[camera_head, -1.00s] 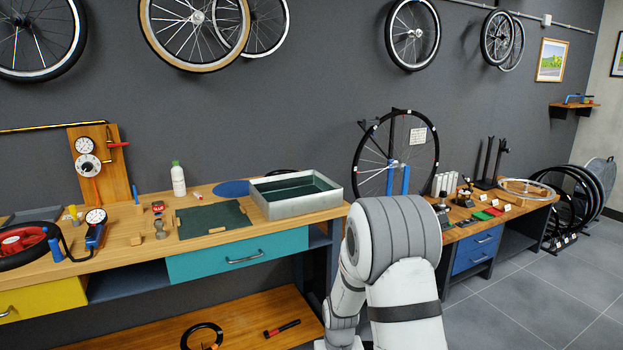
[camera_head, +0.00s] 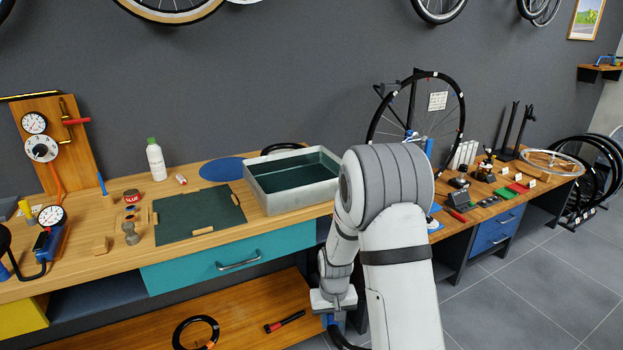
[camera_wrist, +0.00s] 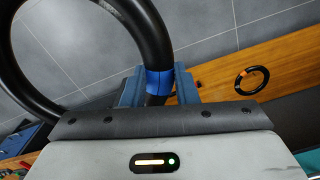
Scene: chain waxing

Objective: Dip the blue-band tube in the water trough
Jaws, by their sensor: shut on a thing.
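The blue-band tube is a black ring with a blue band (camera_wrist: 158,80), seen large in the wrist view. My gripper (camera_wrist: 159,88) is shut on it at the blue band, one finger on each side. In the head view a dark part of the tube (camera_head: 343,339) shows at the bottom edge, under my wrist, below bench-top height and in front of the bench. The water trough (camera_head: 300,200) is a grey rectangular tub with dark green water, on the bench behind and left of my arm. The tube is apart from the trough.
An orange-band tube (camera_head: 180,335) and a red-and-black tool (camera_head: 285,322) lie on the lower shelf (camera_head: 240,325). A green mat (camera_head: 198,215), a white bottle (camera_head: 156,160) and gauges stand left of the trough. A wheel stand (camera_head: 428,145) is behind my arm.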

